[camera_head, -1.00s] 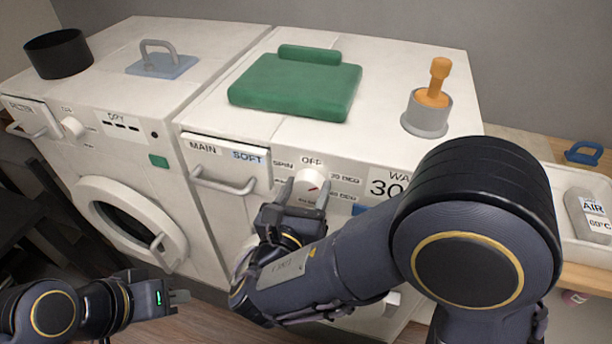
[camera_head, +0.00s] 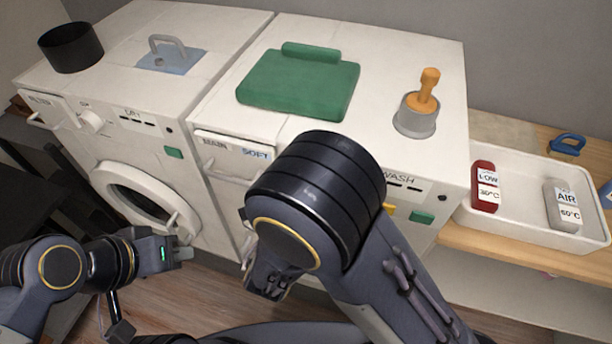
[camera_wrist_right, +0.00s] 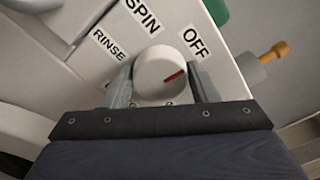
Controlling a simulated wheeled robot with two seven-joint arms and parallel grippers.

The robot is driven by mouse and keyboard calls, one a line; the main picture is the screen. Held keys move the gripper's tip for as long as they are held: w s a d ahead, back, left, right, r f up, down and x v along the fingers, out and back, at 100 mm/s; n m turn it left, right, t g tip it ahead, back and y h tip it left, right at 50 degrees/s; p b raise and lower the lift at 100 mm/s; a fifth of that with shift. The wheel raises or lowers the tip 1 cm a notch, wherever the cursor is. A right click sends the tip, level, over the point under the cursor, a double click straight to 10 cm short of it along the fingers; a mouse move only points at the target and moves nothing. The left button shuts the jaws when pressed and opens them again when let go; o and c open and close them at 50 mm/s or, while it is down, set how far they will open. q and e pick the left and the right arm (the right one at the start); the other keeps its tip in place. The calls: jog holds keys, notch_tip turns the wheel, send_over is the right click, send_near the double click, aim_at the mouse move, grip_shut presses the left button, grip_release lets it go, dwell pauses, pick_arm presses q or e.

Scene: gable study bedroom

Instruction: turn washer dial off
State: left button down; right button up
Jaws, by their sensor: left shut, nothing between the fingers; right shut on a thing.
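The washer dial (camera_wrist_right: 152,70) is a round white knob with a red pointer mark. In the right wrist view its mark points right and slightly up, towards the side of the OFF label (camera_wrist_right: 195,42). The SPIN (camera_wrist_right: 143,17) and RINSE (camera_wrist_right: 108,45) labels sit above and left of it. My right gripper (camera_wrist_right: 161,88) is shut on the dial, one finger on each side. In the head view my right arm hides the dial. The washer display (camera_head: 403,185) under WASH shows dashes. My left gripper (camera_head: 184,254) is shut and empty, in front of the dryer (camera_head: 115,160).
A green folded item (camera_head: 298,84) and a grey cup with an orange-handled tool (camera_head: 416,115) stand on the washer. A black pot (camera_head: 71,48) stands on the dryer. Right, a white tray (camera_head: 525,226) holds a red bottle (camera_head: 485,188) and a grey bottle (camera_head: 563,207).

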jog(key=shift+n+p, duration=0.3)
jog(key=shift+n, duration=0.1)
jog(key=shift+f, duration=0.1)
jog(key=o, duration=1)
jog(key=b+v, duration=0.2)
jog(key=v, duration=0.6)
